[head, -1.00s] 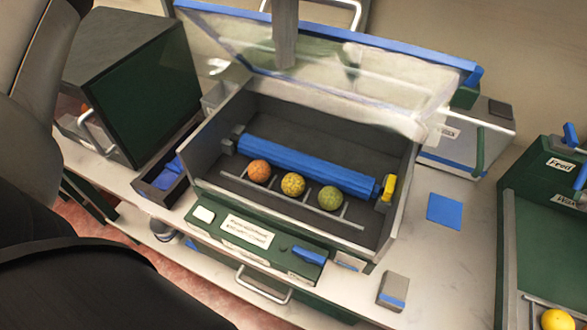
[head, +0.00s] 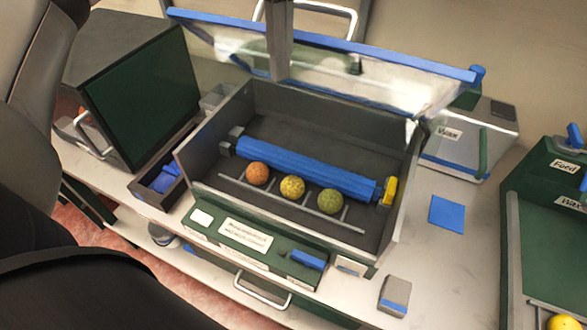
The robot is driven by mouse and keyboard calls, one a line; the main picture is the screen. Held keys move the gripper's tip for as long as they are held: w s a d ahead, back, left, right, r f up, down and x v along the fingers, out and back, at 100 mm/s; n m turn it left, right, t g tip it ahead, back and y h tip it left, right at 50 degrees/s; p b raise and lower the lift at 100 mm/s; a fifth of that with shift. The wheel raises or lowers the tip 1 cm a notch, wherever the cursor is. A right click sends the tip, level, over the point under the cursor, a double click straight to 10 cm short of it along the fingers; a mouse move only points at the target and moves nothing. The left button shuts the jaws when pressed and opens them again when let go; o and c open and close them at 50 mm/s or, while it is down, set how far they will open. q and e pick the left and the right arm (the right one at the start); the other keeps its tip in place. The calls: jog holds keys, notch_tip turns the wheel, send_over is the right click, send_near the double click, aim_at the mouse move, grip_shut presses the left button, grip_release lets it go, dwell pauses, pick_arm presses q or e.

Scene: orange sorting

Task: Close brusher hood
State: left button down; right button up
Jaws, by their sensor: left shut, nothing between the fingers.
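The brusher hood (head: 400,57), a clear panel with a blue edge bar, stands raised and tilted at the back of the open brusher box (head: 262,92). Inside the box lie a blue brush roller (head: 300,165) and a row of an orange fruit (head: 257,174), a yellow fruit (head: 293,187) and a green fruit (head: 329,201). My left gripper (head: 279,72) comes down from the top edge, shut and empty. It overlaps the hood's blue bar and panel in the picture; I cannot tell whether it touches. My right gripper is not in view.
A grey box with a dark green front (head: 150,90) stands left of the brusher. A wax container (head: 470,138) stands behind right. A blue square (head: 447,211) and a small grey block (head: 394,295) lie on the counter. A green feed unit (head: 560,235) stands at the right.

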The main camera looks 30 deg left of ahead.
pick_arm(q)
jog(key=shift+w+r+t, duration=0.1)
jog(key=shift+w+t, duration=0.3)
jog(key=shift+w, duration=0.2)
jog(key=shift+s+r+p, duration=0.1)
jog(key=shift+r+p, duration=0.95)
jog(key=shift+r, duration=0.1)
jog(key=shift+s+a+r, duration=0.1)
jog(key=shift+s+r, duration=0.15)
jog(key=shift+s, duration=0.2)
